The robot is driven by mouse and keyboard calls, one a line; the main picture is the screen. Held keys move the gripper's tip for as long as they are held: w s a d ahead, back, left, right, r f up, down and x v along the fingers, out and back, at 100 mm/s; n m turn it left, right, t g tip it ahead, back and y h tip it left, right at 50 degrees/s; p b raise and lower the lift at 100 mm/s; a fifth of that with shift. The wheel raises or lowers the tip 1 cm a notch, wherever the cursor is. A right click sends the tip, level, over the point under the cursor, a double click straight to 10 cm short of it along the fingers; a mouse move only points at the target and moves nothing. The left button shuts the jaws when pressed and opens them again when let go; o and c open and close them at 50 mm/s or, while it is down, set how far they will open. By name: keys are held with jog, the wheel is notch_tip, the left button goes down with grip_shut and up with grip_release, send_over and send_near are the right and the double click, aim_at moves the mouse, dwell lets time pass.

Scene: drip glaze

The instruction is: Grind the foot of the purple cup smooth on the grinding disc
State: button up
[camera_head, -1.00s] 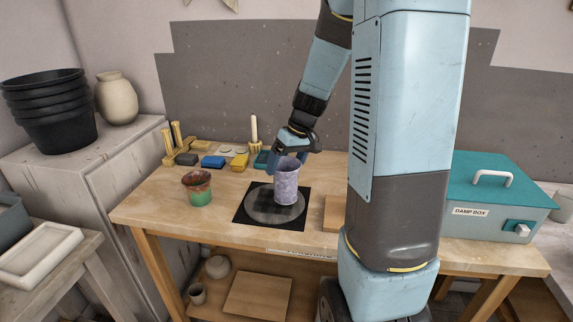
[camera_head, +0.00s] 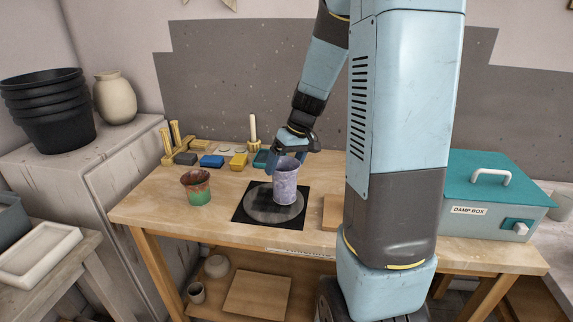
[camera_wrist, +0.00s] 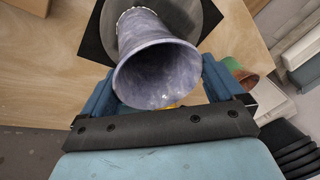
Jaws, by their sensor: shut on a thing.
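The purple cup (camera_head: 285,184) stands upright over the grey grinding disc (camera_head: 261,206), toward the disc's right side. The disc lies on a black square mat (camera_head: 240,215) on the workbench. My gripper (camera_head: 287,163) reaches down from behind and is shut on the cup's upper part. In the wrist view the cup (camera_wrist: 155,70) sits between the two blue fingers of my gripper (camera_wrist: 158,85), its open mouth facing the camera. Its foot is down at the disc (camera_wrist: 195,15). I cannot tell whether the foot touches the disc.
A red and green cup (camera_head: 197,187) stands left of the mat. A wooden board (camera_head: 331,212) lies right of the mat. A teal damp box (camera_head: 490,195) stands at the far right.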

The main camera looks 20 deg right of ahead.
jog(key=shift+f, duration=0.65)
dwell(0.6)
jog(key=shift+a, duration=0.1)
jog(key=shift+w+a+r, duration=0.1)
jog(key=shift+w+a, duration=0.45)
jog(key=shift+a, duration=0.25)
jog(key=shift+w+a, duration=0.6)
jog(key=shift+a, duration=0.2)
jog(key=shift+w+a+r, duration=0.1)
jog(key=shift+w+a, duration=0.45)
jog(key=shift+a, duration=0.25)
jog(key=shift+w+a+f, duration=0.1)
jog(key=shift+w+a, duration=0.3)
jog(key=shift+a, duration=0.1)
jog(key=shift+s+d, duration=0.45)
jog(key=shift+d, duration=0.2)
jog(key=shift+s+d, duration=0.4)
jog(key=shift+d, duration=0.2)
